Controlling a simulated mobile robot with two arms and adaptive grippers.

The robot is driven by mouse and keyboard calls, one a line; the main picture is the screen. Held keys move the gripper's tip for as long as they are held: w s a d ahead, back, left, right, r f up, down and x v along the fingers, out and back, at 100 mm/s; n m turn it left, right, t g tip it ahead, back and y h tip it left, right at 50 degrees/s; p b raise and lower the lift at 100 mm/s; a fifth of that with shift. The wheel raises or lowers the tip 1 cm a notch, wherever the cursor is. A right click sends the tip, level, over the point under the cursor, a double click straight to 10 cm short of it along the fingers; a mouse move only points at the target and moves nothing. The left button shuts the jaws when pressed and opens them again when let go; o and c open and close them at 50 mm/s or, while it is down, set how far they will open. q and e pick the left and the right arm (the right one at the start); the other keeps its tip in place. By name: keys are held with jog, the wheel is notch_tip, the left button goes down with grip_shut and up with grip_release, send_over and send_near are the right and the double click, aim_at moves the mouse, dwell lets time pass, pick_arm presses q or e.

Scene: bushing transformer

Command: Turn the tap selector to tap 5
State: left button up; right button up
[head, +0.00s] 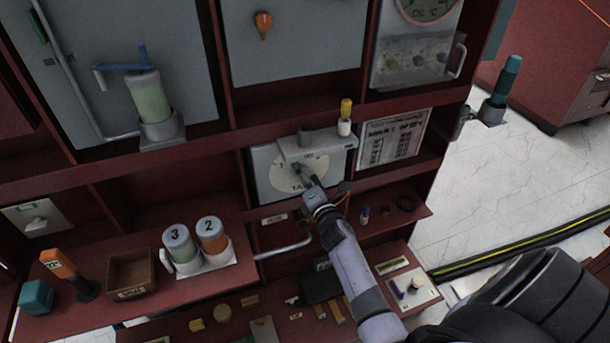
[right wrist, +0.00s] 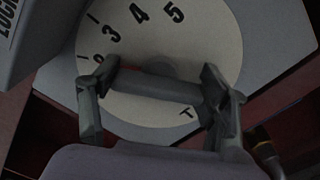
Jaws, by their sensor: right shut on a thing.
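The tap selector has a pale round dial (head: 283,175) on a grey panel in the middle of the red cabinet. In the right wrist view the dial (right wrist: 150,35) shows the numbers 3, 4 and 5 along its upper part, with a 2 partly hidden by a finger. A dark bar handle (right wrist: 155,85) crosses the dial. My right gripper (head: 308,183) is at the dial. In the right wrist view its fingers (right wrist: 158,92) are shut on the handle's two ends. My left gripper is not in view.
A grey lock box (head: 312,147) juts out just above the dial, with a yellow-topped cylinder (head: 345,118) on its right. Two canisters marked 3 and 2 (head: 211,235) stand on the shelf at lower left. Loose small parts lie on the lower ledge. Open floor is at right.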

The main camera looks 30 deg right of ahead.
jog(key=shift+m, duration=0.4)
jog(key=shift+c, duration=0.2)
jog(key=m, duration=0.4)
jog(key=shift+f, duration=0.1)
jog(key=m, duration=0.4)
jog(key=shift+f+m, duration=0.1)
jog(key=shift+m, duration=0.2)
jog(key=m, duration=0.4)
jog(key=shift+f+p, duration=0.1)
jog(key=shift+p, duration=0.25)
jog(key=shift+f+m, duration=0.1)
jog(key=shift+m, duration=2)
jog(key=shift+a+m+p, duration=0.1)
jog(key=shift+m+p, duration=0.2)
jog(key=o, duration=1.2)
jog(key=shift+c, duration=0.2)
